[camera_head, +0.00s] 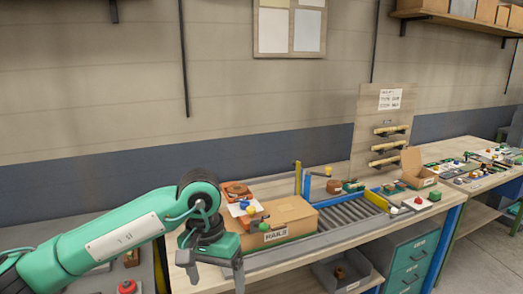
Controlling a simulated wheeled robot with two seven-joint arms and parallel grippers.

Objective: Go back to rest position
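My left arm comes in from the left, green with black joints. Its gripper (213,274) points down at the front edge of the workbench (285,268), left of the middle of the view. Its two fingers stand well apart, and I see nothing between them. My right gripper is not in view.
A cardboard box (290,212) stands just right of my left gripper. A roller conveyor (350,212) runs beyond it. A red button (127,287) is below my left arm. A grey bin (340,274) and green drawers (410,262) are under the bench.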

